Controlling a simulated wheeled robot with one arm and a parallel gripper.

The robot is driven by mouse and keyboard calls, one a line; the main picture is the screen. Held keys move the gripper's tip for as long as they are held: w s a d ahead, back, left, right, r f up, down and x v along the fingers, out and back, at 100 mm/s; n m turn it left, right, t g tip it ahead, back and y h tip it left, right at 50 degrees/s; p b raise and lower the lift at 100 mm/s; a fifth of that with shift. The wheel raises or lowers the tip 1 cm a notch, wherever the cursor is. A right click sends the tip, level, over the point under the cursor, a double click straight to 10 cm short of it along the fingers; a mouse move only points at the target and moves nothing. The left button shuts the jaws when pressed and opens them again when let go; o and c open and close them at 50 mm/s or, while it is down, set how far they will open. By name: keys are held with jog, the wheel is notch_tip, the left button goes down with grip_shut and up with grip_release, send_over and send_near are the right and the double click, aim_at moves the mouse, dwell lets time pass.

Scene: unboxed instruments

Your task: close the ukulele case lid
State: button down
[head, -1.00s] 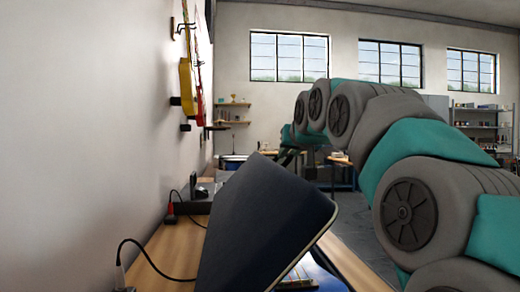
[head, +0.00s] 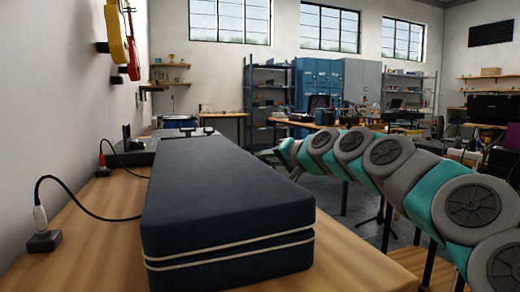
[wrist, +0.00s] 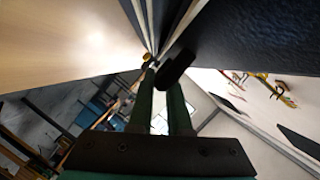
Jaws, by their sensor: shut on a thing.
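The dark blue ukulele case lies on the wooden table, with its lid (head: 215,185) lowered over its base (head: 235,270). Their two pale rims run close together along the near end; I cannot tell whether they touch all along. In the wrist view the lid (wrist: 265,35) and the base (wrist: 128,8) meet in a narrow V of pale rims. My gripper (wrist: 168,78) is at that seam, shut on a dark piece at the lid's edge, partly hidden by the fingers. In the head view the case hides my gripper; my arm reaches along its right side.
A cable with a plug block (head: 44,240) lies on the table left of the case. A dark box (head: 135,152) stands behind it by the wall, where instruments (head: 117,38) hang. Bare table (head: 350,262) shows at the front right.

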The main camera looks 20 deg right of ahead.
jog(key=shift+f, duration=0.9)
jog(key=c, duration=0.9)
grip_release()
jog(key=shift+d, duration=0.1)
jog(key=shift+o, duration=0.2)
jog(key=shift+v, duration=3.9)
